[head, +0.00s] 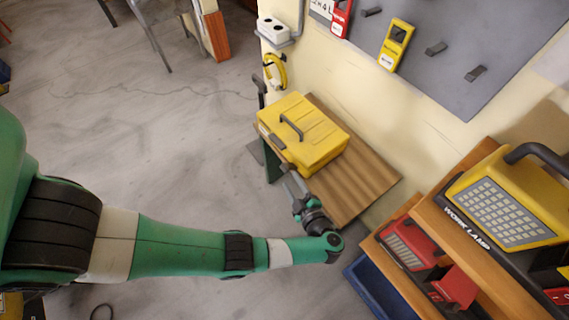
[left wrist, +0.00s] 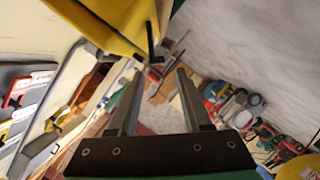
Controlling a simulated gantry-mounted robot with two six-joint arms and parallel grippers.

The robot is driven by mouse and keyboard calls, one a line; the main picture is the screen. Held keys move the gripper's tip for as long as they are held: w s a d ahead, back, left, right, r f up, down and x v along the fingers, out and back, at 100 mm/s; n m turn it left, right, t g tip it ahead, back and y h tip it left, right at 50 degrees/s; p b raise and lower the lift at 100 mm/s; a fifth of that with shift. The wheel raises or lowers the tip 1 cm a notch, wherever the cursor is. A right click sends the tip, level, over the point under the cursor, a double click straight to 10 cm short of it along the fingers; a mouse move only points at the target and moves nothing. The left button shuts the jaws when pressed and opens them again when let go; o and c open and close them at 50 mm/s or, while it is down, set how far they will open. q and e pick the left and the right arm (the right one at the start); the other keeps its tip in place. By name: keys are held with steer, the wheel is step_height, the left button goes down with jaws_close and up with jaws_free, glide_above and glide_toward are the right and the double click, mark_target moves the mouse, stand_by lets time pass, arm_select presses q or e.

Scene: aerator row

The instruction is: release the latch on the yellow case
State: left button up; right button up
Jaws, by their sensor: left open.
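The yellow case (head: 322,140) lies on a small wooden bench, with a dark handle (head: 291,127) on its lid. A dark latch (head: 277,142) shows at its near left side. My left gripper (head: 287,170) is just below the case's near edge, close to the latch; I cannot tell if it touches. In the left wrist view the yellow case (left wrist: 112,20) fills the top left. A thin dark bar, likely the latch (left wrist: 151,40), sticks down from its edge. My left gripper (left wrist: 160,70) is open there, with nothing between its fingers. My right gripper is out of view.
The bench top (head: 366,182) is bare right of the case. A wooden shelf (head: 432,215) with a yellow work lamp (head: 510,205) and red tools stands at the right. A blue bin (head: 372,295) is below. Open floor (head: 150,130) lies left.

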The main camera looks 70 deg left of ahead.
mark_target(282, 166)
arm_select(q)
steer(key=b+x, duration=0.2)
steer(key=x, duration=0.8)
steer(key=shift+a+f+b, duration=0.1)
steer(key=shift+a+b, duration=0.2)
steer(key=shift+b, duration=0.1)
